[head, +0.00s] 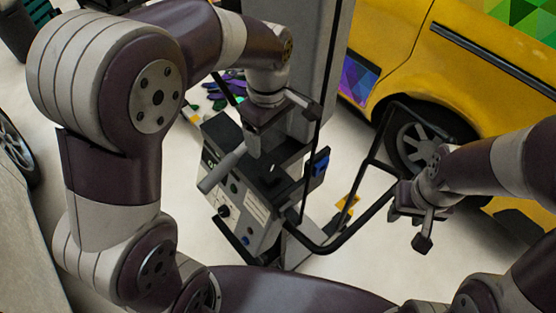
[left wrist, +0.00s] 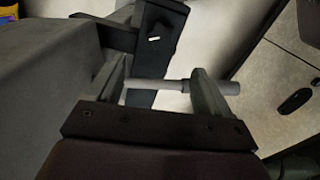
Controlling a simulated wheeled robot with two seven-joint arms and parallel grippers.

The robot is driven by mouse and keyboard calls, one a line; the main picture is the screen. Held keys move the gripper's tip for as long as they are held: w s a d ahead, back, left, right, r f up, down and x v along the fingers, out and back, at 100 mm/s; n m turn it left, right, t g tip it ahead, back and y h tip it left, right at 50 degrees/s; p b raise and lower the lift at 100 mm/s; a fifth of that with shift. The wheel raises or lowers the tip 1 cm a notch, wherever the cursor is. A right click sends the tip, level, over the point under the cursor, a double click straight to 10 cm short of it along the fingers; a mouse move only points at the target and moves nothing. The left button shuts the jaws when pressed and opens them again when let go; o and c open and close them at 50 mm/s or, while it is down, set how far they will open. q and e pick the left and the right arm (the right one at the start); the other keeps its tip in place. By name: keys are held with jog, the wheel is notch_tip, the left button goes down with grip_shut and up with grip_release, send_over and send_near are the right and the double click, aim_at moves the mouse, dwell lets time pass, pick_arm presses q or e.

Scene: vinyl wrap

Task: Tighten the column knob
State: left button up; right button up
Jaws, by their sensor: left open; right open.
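A grey cylindrical handle (head: 222,171) sticks out toward the lower left from the equipment by the column (head: 315,70). I cannot tell for sure whether it is the column knob. My left gripper (head: 258,150) is open and points down beside the column, close to this handle. In the left wrist view, my open left fingers (left wrist: 160,85) have a grey rod (left wrist: 155,87) running across the gap, its thicker end past the right finger. I cannot tell whether the fingers touch it. My right gripper (head: 423,228) is open, well to the right, near the black tubular frame.
A yellow car (head: 440,60) stands at the right. Pale floor (head: 350,255) is free in front of the frame.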

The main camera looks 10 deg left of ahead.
pick_arm(q)
jog(key=b, duration=0.6)
send_over(270, 172)
notch_tip(270, 172, down, 6)
jog(key=shift+s+d+f, duration=0.15)
jog(key=shift+f, duration=0.1)
jog(key=shift+f+p, duration=0.4)
jog(key=shift+p, duration=0.7)
notch_tip(270, 172, down, 4)
jog(key=shift+f+p, duration=0.15)
jog(key=shift+p, duration=0.2)
jog(key=shift+f, duration=0.3)
jog(key=shift+w+f, duration=0.15)
jog(key=shift+w, duration=0.05)
jog(key=c, duration=1)
jog(key=shift+c, duration=0.2)
